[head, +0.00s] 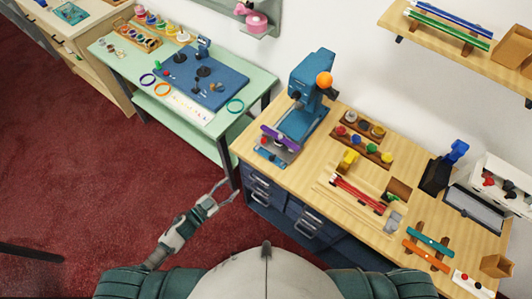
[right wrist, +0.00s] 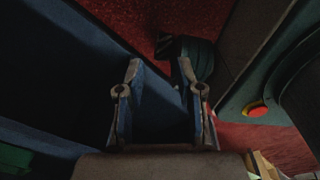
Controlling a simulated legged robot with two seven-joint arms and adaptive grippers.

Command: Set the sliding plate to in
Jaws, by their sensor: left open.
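A blue bench press (head: 307,95) with an orange ball knob stands at the left back of the wooden counter. At its foot, a low plate (head: 270,154) with a purple bar (head: 279,138) across it juts toward the counter's left edge. I take this for the sliding plate; its exact setting is too small to tell. My left gripper (head: 222,192) is open and empty, left of the drawers and apart from the press. My right gripper (right wrist: 160,75) shows in the right wrist view, fingers apart with nothing clear between them. It is not visible in the head view.
The wooden counter (head: 310,185) holds a rack of colored knobs (head: 363,148), red rods (head: 357,193) and a dark stand (head: 440,172). A green table (head: 115,60) with a blue board stands at left. A red button (right wrist: 256,110) shows near my right gripper.

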